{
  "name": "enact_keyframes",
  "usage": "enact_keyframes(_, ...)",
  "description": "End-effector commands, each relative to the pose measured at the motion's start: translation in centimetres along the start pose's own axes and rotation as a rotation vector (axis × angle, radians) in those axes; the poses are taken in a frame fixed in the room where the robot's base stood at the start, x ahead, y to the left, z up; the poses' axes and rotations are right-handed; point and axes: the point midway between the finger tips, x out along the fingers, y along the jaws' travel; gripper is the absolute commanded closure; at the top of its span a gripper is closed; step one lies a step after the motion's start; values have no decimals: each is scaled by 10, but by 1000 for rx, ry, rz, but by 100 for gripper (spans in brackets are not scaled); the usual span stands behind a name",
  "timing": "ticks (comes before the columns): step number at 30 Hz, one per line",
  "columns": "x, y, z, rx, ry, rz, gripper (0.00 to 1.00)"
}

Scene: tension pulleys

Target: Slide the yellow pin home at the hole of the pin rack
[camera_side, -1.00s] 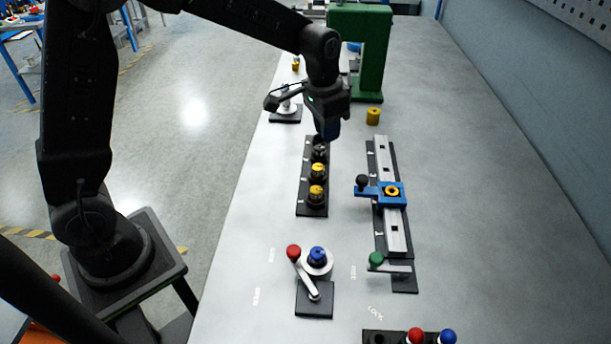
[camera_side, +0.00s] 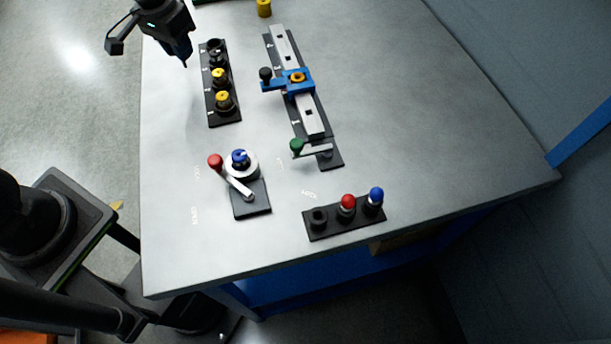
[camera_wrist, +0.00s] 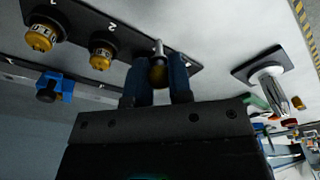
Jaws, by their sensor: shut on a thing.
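My gripper (camera_side: 184,58) is at the upper left in the side view, to the left of the far end of the numbered black strip. The side view does not show the pin clearly. The black pin rack (camera_side: 335,231) lies near the table's front edge. Its left hole (camera_side: 318,216) is empty; a red pin (camera_side: 347,204) and a blue pin (camera_side: 375,197) stand in the other places. My gripper is far from the rack.
The numbered strip (camera_side: 209,62) carries yellow-topped knobs. A rail (camera_side: 311,122) with a blue slider (camera_side: 298,81) and a green-knobbed lever (camera_side: 297,147) lies right of it. A red-handled crank (camera_side: 216,161) stands left of the rack. The right side of the table is clear.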

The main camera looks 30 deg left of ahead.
Motion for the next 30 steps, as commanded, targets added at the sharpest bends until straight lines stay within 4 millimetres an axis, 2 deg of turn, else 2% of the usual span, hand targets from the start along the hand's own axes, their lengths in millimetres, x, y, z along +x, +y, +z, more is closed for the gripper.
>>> enact_keyframes(5, -2, 0, -1, 0, 1, 0, 100)
enact_keyframes(8, -14, 0, -3, 0, 5, -1, 100)
enact_keyframes(16, -84, 0, -11, 1, 9, -1, 100)
enact_keyframes(23, -128, 0, -16, 1, 5, -1, 100)
enact_keyframes(30, -129, 45, -20, 128, -1, 16, 100)
